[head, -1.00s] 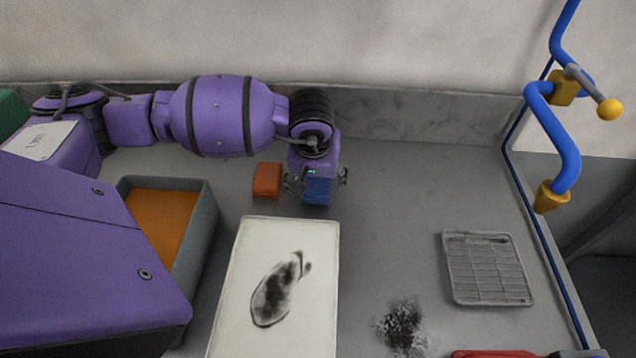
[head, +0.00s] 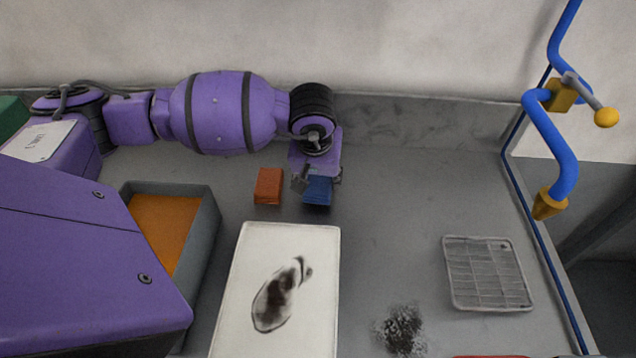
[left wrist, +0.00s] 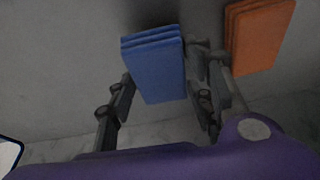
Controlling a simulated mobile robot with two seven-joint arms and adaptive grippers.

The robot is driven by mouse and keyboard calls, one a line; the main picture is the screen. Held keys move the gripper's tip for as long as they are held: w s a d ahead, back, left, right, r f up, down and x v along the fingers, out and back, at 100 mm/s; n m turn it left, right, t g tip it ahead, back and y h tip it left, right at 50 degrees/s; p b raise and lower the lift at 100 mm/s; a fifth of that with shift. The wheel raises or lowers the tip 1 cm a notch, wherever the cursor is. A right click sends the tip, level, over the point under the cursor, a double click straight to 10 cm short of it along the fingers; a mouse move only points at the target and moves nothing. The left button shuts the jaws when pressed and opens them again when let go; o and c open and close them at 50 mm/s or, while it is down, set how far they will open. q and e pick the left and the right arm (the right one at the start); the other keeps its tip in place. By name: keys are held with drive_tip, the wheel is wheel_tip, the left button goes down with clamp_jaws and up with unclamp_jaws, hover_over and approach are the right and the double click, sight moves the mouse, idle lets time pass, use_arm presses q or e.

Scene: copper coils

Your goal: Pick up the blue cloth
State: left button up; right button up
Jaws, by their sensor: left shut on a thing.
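The blue cloth (head: 317,191) is a folded stack of layers beside the orange cloth on the grey counter, just behind the white board. My left gripper (head: 318,182) reaches over it from behind and is shut on it. In the left wrist view the blue cloth (left wrist: 155,64) sits between the two fingers of my left gripper (left wrist: 160,85). Whether the cloth touches the counter is hard to tell. My right gripper is in neither view.
An orange folded cloth (head: 268,187) lies close on the left, also in the left wrist view (left wrist: 258,38). A grey bin (head: 207,222) with an orange bottom stands further left. A white board (head: 290,235), dark smudge (head: 402,328) and wire rack (head: 487,274) lie in front. Blue pipe (head: 566,150) is right.

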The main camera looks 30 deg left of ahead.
use_arm(q)
drive_tip(key=s+d+r+b, duration=0.1)
drive_tip(key=s+d+r, duration=0.7)
drive_tip(key=d+r, duration=0.3)
drive_tip(key=shift+d+r, duration=0.2)
drive_tip(key=shift+r, duration=0.05)
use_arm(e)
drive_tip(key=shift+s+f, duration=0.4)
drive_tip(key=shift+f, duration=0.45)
use_arm(q)
drive_tip(key=shift+s, duration=0.1)
